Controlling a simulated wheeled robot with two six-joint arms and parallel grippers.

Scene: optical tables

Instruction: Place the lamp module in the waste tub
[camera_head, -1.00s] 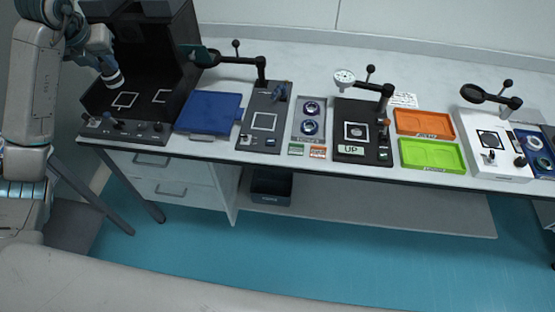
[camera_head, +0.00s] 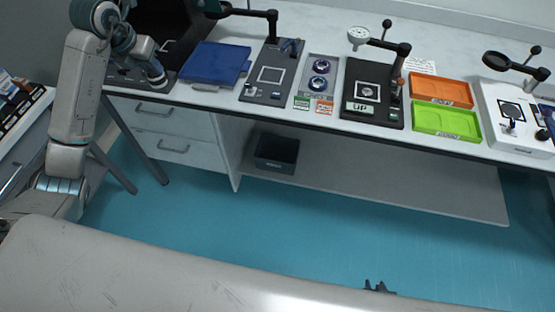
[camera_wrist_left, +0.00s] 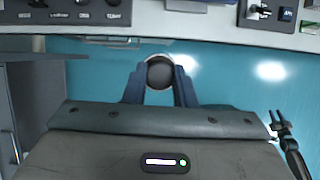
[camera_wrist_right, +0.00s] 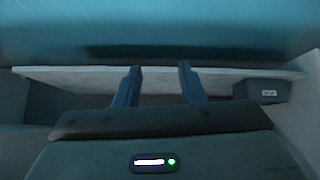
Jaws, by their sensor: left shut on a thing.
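My left gripper (camera_wrist_left: 159,88) is shut on the lamp module (camera_wrist_left: 160,72), a round dark piece with a pale rim, in the left wrist view. In the head view this gripper (camera_head: 158,76) is at the bench's front edge, by the black booth. The waste tub (camera_head: 277,153) seems to be the dark open box on the low shelf under the bench. It also shows in the right wrist view (camera_wrist_right: 262,91), right of my right gripper (camera_wrist_right: 158,80). That gripper is open and empty, with its tips low in the head view (camera_head: 379,287).
The bench (camera_head: 440,60) carries a blue folder-like tray (camera_head: 214,64), test fixtures, an orange tray (camera_head: 441,90) and a green tray (camera_head: 446,122). A drawer unit (camera_head: 170,135) stands left of the low shelf (camera_head: 380,178). The floor (camera_head: 270,235) in front is clear.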

